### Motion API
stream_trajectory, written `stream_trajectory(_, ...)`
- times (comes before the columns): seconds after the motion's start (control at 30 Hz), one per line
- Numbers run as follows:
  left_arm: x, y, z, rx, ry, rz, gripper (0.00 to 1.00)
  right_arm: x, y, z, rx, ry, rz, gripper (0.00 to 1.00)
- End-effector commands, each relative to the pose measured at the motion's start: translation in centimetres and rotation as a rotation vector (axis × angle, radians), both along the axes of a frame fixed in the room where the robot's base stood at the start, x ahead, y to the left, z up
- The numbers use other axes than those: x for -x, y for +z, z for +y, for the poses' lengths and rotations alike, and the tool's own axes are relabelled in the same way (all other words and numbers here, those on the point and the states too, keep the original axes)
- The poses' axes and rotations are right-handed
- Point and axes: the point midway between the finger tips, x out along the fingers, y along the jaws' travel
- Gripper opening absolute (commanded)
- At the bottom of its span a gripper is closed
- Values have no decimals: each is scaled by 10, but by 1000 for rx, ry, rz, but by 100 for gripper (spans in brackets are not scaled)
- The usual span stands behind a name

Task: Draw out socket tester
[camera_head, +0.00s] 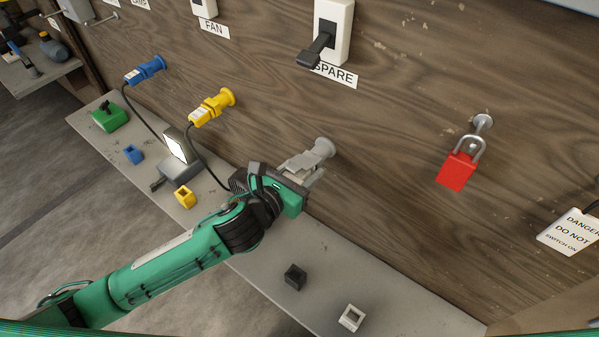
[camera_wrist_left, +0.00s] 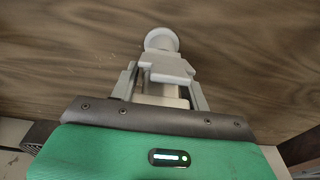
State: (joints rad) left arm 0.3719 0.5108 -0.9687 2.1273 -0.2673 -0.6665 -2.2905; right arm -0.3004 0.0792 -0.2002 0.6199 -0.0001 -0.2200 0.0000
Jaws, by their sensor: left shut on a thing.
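The light grey socket tester (camera_head: 305,160) is at the round grey wall socket (camera_head: 325,147), above the bench. In the left wrist view the tester (camera_wrist_left: 167,66) lies between my finger pair, its far end against the round socket (camera_wrist_left: 161,40). I cannot tell how deep it sits. My left gripper (camera_head: 299,171) is shut on the tester, and its fingers (camera_wrist_left: 163,82) reach along both sides of it. The fingers and wrist partly hide the tester in the head view. My right gripper is not in view.
Yellow (camera_head: 211,107) and blue (camera_head: 146,70) plugs with black cables sit in the wall to the left. A red padlock (camera_head: 457,171) hangs at the right. Black (camera_head: 295,277) and white (camera_head: 352,318) blocks stand on the bench (camera_head: 400,318), which is otherwise clear there.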

Motion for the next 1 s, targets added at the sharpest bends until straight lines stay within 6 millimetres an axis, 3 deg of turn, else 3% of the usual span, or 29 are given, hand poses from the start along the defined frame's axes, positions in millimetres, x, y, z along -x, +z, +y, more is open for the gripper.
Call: stream_trajectory(1.0,10,-1,7,-1,0,1,0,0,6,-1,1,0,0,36)
